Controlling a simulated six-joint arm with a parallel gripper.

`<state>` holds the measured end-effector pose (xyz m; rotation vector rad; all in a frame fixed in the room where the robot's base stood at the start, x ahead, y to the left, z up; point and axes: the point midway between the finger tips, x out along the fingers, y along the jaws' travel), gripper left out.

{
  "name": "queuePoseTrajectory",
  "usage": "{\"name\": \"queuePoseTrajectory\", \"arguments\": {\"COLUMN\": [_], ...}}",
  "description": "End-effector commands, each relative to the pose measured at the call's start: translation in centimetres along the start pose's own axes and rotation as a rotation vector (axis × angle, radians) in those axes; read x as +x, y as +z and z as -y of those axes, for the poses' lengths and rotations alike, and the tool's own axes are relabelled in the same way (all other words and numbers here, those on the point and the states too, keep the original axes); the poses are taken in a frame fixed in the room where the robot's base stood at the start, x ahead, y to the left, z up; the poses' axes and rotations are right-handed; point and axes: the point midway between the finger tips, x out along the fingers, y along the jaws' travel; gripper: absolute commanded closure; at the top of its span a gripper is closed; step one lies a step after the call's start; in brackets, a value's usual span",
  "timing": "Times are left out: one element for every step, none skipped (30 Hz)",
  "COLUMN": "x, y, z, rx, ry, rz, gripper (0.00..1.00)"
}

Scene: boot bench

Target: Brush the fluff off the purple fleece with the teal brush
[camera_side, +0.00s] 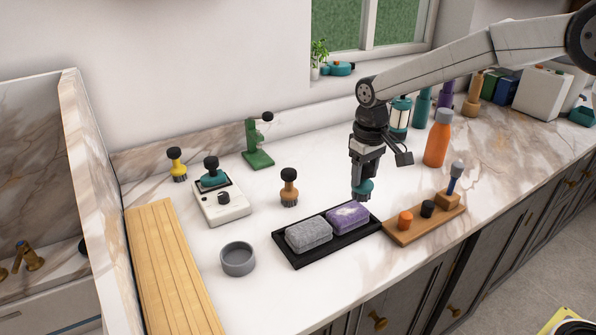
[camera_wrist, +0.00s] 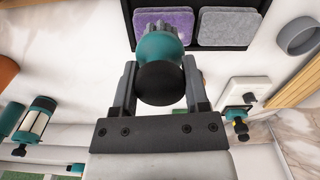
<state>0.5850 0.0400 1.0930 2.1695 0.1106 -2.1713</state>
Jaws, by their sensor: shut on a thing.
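My gripper (camera_side: 362,176) is shut on the teal brush (camera_side: 362,188), whose bristles point down. In the wrist view the brush (camera_wrist: 160,47) sits between the two fingers, its black knob toward me. The purple fleece (camera_side: 348,218) lies in the right half of a black tray (camera_side: 297,262), with pale fluff on its top. It also shows in the wrist view (camera_wrist: 165,26). The brush is at the fleece's back right edge and appears above it; I cannot tell whether the bristles touch. A grey pad (camera_side: 308,235) lies beside the fleece in the tray.
A wooden block with pegs (camera_side: 425,222) stands right of the tray. A grey bowl (camera_side: 238,259) is left of it. An orange-brown brush (camera_side: 289,187), a white box with a teal-and-black piece (camera_side: 222,205) and an orange bottle (camera_side: 438,140) stand behind.

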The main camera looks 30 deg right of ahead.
Motion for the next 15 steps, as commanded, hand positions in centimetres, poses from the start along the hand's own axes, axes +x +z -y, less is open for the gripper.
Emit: {"name": "queuePoseTrajectory", "arguments": {"x": [0.3, 0.5, 0.8, 1.0, 1.3, 1.6, 1.8, 2.0, 2.3, 2.5, 2.6, 2.8, 2.9, 3.0, 3.1], "y": [0.0, 0.0, 0.0, 0.0, 0.0, 0.0, 0.0, 0.0, 0.0, 0.0, 0.0, 0.0, 0.0, 0.0, 0.0], "z": [0.0, 0.0, 0.0, 0.0, 0.0, 0.0, 0.0, 0.0, 0.0, 0.0, 0.0, 0.0, 0.0, 0.0, 0.0], "rx": [0.0, 0.0, -0.001, -0.001, -0.001, -0.001, -0.001, -0.001, -0.001, -0.001, -0.001, -0.001, -0.001, -0.001, -0.001], "ry": [0.0, 0.0, 0.0, 0.0, 0.0, 0.0, 0.0, 0.0, 0.0, 0.0, 0.0, 0.0, 0.0, 0.0, 0.0], "rz": [0.001, 0.0, 0.0, 0.001, 0.001, 0.001, 0.001, 0.001, 0.001, 0.001, 0.001, 0.0, 0.0, 0.0, 0.0], "gripper": [1.0, 1.0, 1.0, 1.0, 1.0, 1.0, 1.0, 1.0, 1.0, 1.0, 1.0, 1.0, 1.0, 1.0, 1.0]}}
